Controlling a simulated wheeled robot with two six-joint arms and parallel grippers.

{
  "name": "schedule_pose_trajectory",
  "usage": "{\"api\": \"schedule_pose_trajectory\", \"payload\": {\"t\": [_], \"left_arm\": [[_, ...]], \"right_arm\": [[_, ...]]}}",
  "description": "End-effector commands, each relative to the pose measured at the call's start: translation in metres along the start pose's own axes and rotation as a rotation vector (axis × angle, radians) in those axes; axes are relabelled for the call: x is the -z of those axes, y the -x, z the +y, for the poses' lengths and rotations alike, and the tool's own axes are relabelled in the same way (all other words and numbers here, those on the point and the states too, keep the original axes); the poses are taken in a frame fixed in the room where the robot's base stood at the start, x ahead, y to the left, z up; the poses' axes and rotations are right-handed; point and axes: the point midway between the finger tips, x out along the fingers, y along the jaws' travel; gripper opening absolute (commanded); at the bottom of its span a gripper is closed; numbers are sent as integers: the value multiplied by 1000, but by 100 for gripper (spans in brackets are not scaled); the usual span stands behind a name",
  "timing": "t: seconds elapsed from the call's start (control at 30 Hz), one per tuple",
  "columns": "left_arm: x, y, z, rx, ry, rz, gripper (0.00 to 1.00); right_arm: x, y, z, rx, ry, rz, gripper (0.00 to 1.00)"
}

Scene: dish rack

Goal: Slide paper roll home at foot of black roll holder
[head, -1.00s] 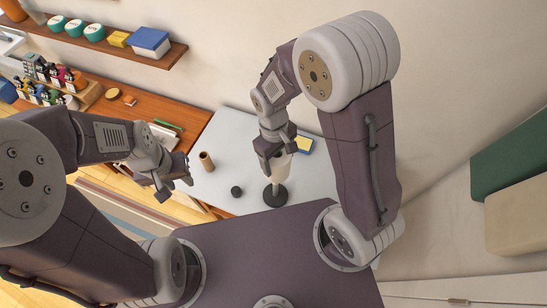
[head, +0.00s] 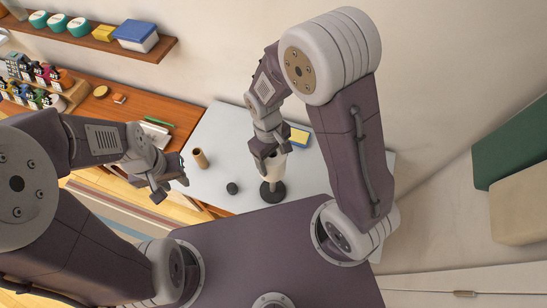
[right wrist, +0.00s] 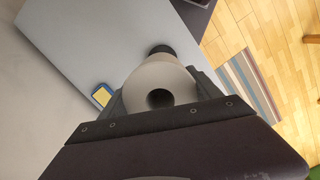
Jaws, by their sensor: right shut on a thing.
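The white paper roll (head: 273,165) is upright in my right gripper (head: 268,158), which is shut on it. In the right wrist view the roll (right wrist: 152,80) shows end-on between the fingers, with a dark hole in its middle. The black roll holder's round foot (head: 272,192) is on the grey tabletop, directly below the roll. The holder's post is hidden, and I cannot tell whether the roll touches the foot. My left gripper (head: 171,186) is open and empty, left of the table's near edge.
A brown cardboard tube (head: 200,158) and a small black round piece (head: 232,188) stand on the grey table (head: 215,135) to the left. A yellow and blue sponge (head: 299,137) lies behind the roll. A wooden counter (head: 120,105) adjoins on the left.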

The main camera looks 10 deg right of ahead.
Motion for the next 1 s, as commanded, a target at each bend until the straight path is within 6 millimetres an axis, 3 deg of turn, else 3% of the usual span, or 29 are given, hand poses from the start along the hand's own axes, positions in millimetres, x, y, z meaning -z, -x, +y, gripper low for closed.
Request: {"api": "schedule_pose_trajectory", "payload": {"t": [0.2,0.57,1.0], "left_arm": [[2,20,0,0,0,0,36],[2,19,0,0,0,0,36],[0,-2,0,0,0,0,36]], "right_arm": [[4,0,0,1,1,-5,28],[6,-4,0,0,0,-1,28],[8,-29,0,0,0,-1,28]]}}
